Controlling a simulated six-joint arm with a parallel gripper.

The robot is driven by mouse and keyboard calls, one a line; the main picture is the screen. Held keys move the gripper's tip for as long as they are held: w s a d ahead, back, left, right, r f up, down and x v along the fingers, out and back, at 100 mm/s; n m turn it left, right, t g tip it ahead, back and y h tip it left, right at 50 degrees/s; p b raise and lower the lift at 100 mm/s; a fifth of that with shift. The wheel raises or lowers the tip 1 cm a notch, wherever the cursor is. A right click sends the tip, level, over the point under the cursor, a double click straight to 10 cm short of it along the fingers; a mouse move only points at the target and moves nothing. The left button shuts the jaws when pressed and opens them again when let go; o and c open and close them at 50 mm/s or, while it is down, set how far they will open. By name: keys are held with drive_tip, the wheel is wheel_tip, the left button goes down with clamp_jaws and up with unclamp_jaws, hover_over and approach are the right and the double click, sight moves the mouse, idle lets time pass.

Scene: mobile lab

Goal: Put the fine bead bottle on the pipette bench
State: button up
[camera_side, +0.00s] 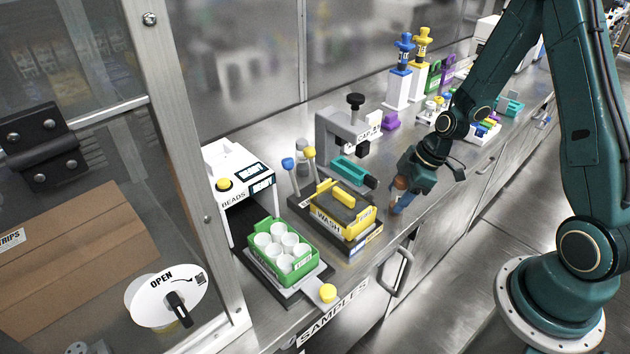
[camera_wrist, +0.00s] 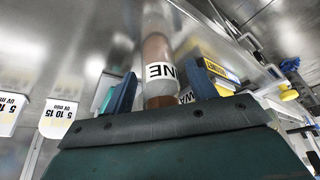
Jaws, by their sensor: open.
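The fine bead bottle (camera_wrist: 157,55) is a clear bottle with brown contents and a white label, partly readable as "INE", in the wrist view. It is between the two blue fingers of my gripper (camera_wrist: 160,80), which are spread apart on either side of it. In the side view my gripper (camera_side: 400,198) is low over the steel bench, right of the wash station, and a brown part of the bottle (camera_side: 400,183) shows beside its fingers. I cannot tell for sure which area is the pipette bench.
A yellow wash tray (camera_side: 340,213) is close left of my gripper. A teal-jawed capper (camera_side: 350,150) stands behind. A green rack (camera_side: 283,250) of white-capped vials sits at the front left. Blue and yellow dispensers (camera_side: 402,70) and small racks stand farther back.

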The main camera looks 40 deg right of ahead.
drive_tip(key=shift+r, duration=0.2)
drive_tip(key=v, duration=1.2)
idle(0.7)
drive_tip(key=s+a+r+m+t+h, duration=0.1)
drive_tip(key=s+a+r+m, duration=0.3)
drive_tip(key=s+r, duration=0.3)
drive_tip(key=s+a+r+m+t+h, duration=0.1)
drive_tip(key=s+a+r+m+h, duration=0.1)
drive_tip(key=s+a+r+m, duration=0.3)
wheel_tip(320, 180, up, 5)
drive_tip(key=shift+s+a+f, duration=0.2)
drive_tip(key=shift+s+a, duration=0.7)
drive_tip(key=shift+s, duration=0.3)
